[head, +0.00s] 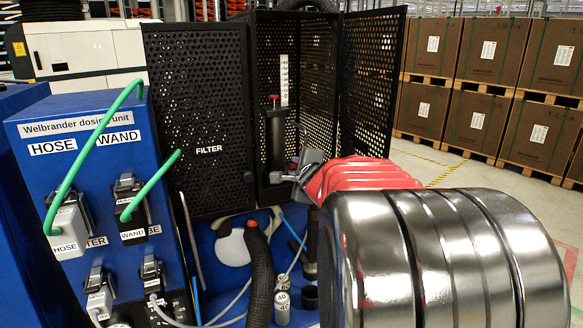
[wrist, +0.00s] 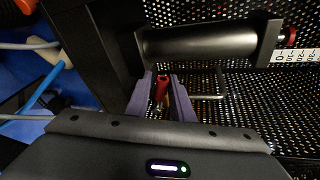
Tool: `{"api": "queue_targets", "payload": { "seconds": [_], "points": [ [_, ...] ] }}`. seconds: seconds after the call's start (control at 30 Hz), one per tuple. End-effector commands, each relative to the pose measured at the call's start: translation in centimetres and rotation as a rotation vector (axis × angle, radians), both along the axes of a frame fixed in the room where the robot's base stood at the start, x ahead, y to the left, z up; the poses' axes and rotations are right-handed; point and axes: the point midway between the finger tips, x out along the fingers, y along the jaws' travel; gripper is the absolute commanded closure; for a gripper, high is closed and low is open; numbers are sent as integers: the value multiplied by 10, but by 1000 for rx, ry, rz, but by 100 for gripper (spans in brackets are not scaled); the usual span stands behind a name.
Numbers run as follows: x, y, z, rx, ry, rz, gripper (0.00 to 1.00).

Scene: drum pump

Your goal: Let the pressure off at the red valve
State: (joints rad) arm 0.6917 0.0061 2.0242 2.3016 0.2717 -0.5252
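The red valve (wrist: 161,89) shows in the wrist view as a small red handle beside the lower end of a dark cylinder (wrist: 205,42). My gripper (wrist: 161,84) has its two purple fingers on either side of the handle, with narrow gaps showing, so it looks open around it. Whether a finger touches the handle is hard to tell. In the head view my gripper (head: 277,177) reaches into the black mesh cabinet at the foot of the upright cylinder (head: 274,140). The valve is hidden there.
A red knob (head: 273,97) tops the cylinder next to a white scale (head: 284,80). Mesh panels (head: 200,110) enclose the space. A black hose (head: 261,275) and thin tubes lie below. The blue dosing unit (head: 85,185) with green hoses stands left. Stacked boxes (head: 490,50) are far right.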

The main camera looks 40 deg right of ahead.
Motion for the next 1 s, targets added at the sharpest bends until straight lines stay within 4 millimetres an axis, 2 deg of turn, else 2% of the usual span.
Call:
{"api": "queue_targets", "payload": {
  "seconds": [0.17,0.47,1.0],
  "points": [
    [-1,-1,0,0,0,-3,80],
    [-2,-2,0,0,1,-4,100],
    [-2,-2,-4,-41,14,-4,100]
  ]
}}
